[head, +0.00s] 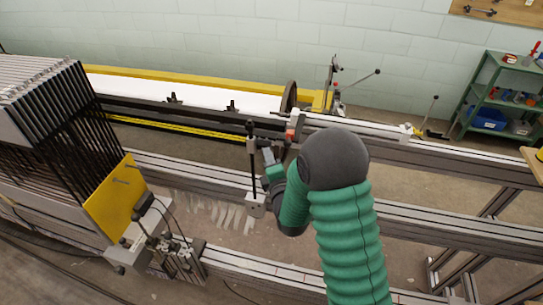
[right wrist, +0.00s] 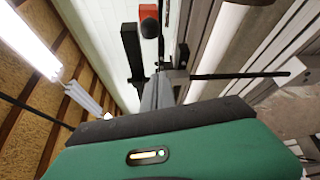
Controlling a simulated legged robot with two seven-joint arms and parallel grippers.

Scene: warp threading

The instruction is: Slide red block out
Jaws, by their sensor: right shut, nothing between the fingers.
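The red block (head: 290,134) is a small orange-red piece at the left end of a white rail on the far beam. It also shows at the top edge of the right wrist view (right wrist: 148,11), above a rounded dark knob. My right gripper (head: 267,154) is shut and empty, just left of and nearer than the block, with a gap between them. Its grey fingers show in the right wrist view (right wrist: 157,92), pointing up toward the block. My left gripper is out of view.
A thin black upright post (head: 252,165) stands close to the left of my right gripper. A frame of dark slats with a yellow plate (head: 115,200) fills the left. Long metal beams (head: 440,215) run across. A green shelf (head: 495,95) stands far right.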

